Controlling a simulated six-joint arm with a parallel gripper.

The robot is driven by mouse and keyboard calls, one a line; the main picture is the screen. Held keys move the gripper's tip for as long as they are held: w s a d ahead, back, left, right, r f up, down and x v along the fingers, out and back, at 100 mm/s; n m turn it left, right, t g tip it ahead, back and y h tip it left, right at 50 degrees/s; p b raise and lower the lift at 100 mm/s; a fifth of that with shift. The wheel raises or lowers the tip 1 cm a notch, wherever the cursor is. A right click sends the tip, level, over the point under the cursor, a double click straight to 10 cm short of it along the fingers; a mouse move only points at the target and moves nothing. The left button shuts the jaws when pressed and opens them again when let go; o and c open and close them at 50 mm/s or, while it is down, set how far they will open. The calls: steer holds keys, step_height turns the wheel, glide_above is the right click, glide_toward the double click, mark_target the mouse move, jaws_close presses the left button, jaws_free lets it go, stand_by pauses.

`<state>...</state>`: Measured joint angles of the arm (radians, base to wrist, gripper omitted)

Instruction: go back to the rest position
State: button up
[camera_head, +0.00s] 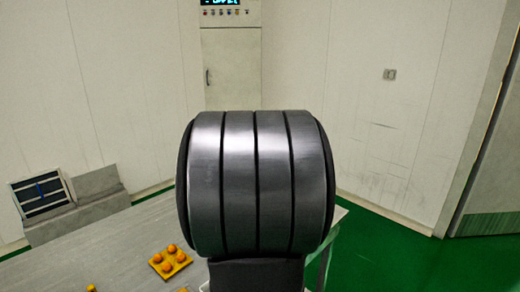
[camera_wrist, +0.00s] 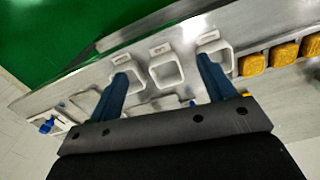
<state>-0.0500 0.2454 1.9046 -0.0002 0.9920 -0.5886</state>
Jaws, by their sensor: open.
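My gripper (camera_wrist: 163,67) shows in the wrist view with its two blue fingers spread wide apart. Nothing is between them. The fingers point over a grey table (camera_wrist: 190,30) that carries a row of white square moulds, one at the left finger (camera_wrist: 128,72), one between the fingers (camera_wrist: 165,63) and one by the right finger (camera_wrist: 214,48). I cannot tell whether the fingertips touch the moulds. In the head view the gripper is not visible; my own dark arm part fills the middle and hides much of the table.
Several yellow blocks (camera_wrist: 253,65) sit right of the moulds. A small blue item (camera_wrist: 48,125) lies at the left. In the head view, a yellow tray (camera_head: 157,260) holds orange balls on the table (camera_head: 90,250). A cabinet (camera_head: 231,70) stands behind; green floor (camera_head: 385,250) is clear at right.

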steer(key=w+d+m, duration=0.1)
steer(key=w+m, duration=0.7)
steer(key=w, duration=0.6)
steer(key=shift+d+f+m, duration=0.3)
steer(key=shift+f, duration=0.15)
steer(key=shift+o, duration=0.4)
steer(key=s+a+r+n, duration=0.3)
steer(key=s+a+n, duration=0.25)
steer(key=s, duration=0.25)
steer(key=s+a+r+n, duration=0.4)
steer(key=s+a+n, duration=0.1)
steer(key=s+a, duration=0.2)
steer(key=f, duration=1.2)
steer(key=shift+a+f, duration=0.2)
steer(key=shift+f, duration=0.05)
steer(key=shift+w+a+f, duration=0.1)
steer(key=shift+w+f, duration=0.05)
steer(key=shift+f, duration=1.15)
steer(key=shift+w+f, duration=0.1)
steer(key=shift+f, duration=1.2)
